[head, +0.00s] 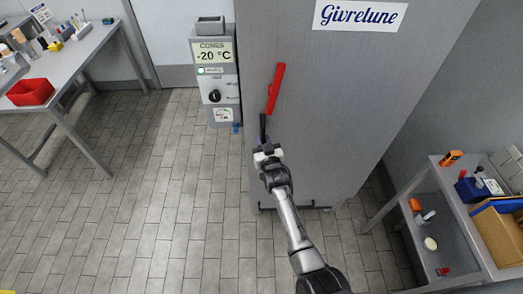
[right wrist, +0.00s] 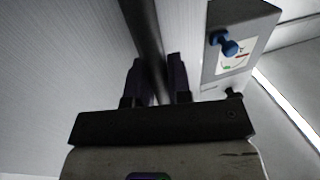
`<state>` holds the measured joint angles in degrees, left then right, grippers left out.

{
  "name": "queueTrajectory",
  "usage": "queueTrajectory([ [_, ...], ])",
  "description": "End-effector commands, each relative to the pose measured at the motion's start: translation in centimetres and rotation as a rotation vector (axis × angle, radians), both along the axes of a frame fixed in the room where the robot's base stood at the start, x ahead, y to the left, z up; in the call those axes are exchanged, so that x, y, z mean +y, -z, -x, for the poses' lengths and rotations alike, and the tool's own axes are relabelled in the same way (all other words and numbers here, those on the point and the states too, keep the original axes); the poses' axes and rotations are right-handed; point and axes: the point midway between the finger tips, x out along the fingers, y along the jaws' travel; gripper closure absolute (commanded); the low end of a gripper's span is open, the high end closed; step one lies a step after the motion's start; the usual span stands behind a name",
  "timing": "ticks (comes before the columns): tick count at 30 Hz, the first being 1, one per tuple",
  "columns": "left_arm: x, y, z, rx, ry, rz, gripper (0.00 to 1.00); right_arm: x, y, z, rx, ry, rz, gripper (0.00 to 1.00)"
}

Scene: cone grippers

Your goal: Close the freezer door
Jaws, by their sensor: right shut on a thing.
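The freezer door (head: 320,110) is a tall grey panel under a "Givrelune" sign (head: 360,15). A red bar (head: 276,88) stands upright near its left edge. A dark bar (head: 262,126) shows just below it, at my right gripper (head: 264,145). In the right wrist view the dark bar (right wrist: 146,35) runs between the two fingers of my right gripper (right wrist: 157,80), which is shut on it. I cannot tell from these views whether the door stands ajar. My left gripper is not in view.
A bench with a red bin (head: 30,92) is at left. A shelf cart (head: 440,215) is at right. Tiled floor at left is clear.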

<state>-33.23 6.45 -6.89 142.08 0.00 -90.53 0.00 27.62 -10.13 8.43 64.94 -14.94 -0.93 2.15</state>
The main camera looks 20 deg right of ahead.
Motion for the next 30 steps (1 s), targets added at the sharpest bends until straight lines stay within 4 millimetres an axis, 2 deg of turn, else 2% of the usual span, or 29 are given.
queueTrajectory([
  [1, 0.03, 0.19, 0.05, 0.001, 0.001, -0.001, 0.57, -0.15, 0.66, -0.04, 0.015, 0.003, -0.002, 1.00],
  [12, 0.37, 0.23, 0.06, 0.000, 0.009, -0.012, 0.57, -0.37, 0.90, -0.05, 0.022, 0.007, -0.001, 1.00],
  [13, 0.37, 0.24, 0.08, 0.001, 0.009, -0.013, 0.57, -0.37, 0.90, -0.05, 0.022, 0.007, -0.001, 0.78],
  [19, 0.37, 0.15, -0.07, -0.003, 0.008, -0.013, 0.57, -0.32, 0.67, -0.07, 0.016, 0.006, -0.001, 0.59],
  [20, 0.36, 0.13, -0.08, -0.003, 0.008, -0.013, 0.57, -0.31, 0.65, -0.08, 0.015, 0.006, -0.001, 0.57],
  [30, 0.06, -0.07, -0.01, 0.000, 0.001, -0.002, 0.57, -0.25, 0.48, 0.47, 0.012, 0.006, 0.000, 0.57],
])
